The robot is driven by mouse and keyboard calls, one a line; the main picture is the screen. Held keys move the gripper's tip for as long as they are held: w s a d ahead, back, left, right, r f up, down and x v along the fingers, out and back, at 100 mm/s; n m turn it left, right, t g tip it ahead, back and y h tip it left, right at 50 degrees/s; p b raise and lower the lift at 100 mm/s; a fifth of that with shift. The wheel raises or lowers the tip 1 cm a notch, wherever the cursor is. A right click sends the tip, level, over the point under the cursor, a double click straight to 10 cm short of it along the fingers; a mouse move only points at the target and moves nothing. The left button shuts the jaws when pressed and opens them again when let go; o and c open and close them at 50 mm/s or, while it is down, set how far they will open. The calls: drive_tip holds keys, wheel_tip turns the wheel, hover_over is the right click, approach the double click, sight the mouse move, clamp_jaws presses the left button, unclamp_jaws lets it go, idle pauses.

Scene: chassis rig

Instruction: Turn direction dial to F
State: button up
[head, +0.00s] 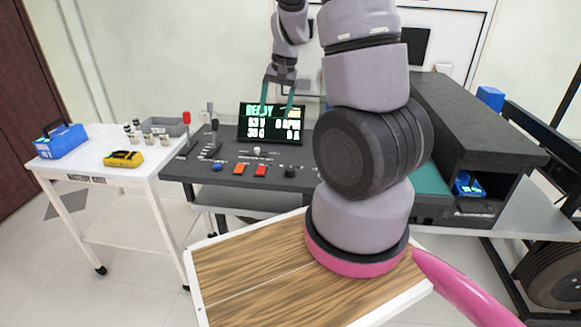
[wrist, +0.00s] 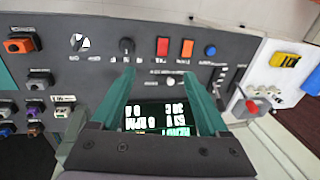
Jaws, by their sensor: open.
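The control console (head: 228,160) stands ahead with several controls along its front. A black rotary knob (wrist: 126,45) shows in the wrist view and on the console in the head view (head: 290,172). A second dial with a white pointer (wrist: 79,42) lies left of it in the wrist view. My gripper (head: 277,103) is open and empty above the console by the display. In the wrist view its teal fingers (wrist: 159,74) are apart, the left tip near the black knob.
The lit display (head: 272,125) reads READY. Red (head: 260,171) and orange (head: 239,169) buttons and a blue button (head: 217,166) line the console. Levers (head: 212,128) stand at its left. A white cart (head: 90,172) carries a blue toolbox (head: 60,141) and yellow meter (head: 123,158).

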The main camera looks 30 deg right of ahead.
drive_tip(key=g+h, duration=0.2)
approach(290, 168)
drive_tip(key=f, duration=0.9)
drive_tip(key=shift+s+d, duration=0.2)
drive_tip(key=shift+c, duration=0.3)
clamp_jaws()
drive_tip(key=shift+m, duration=0.3)
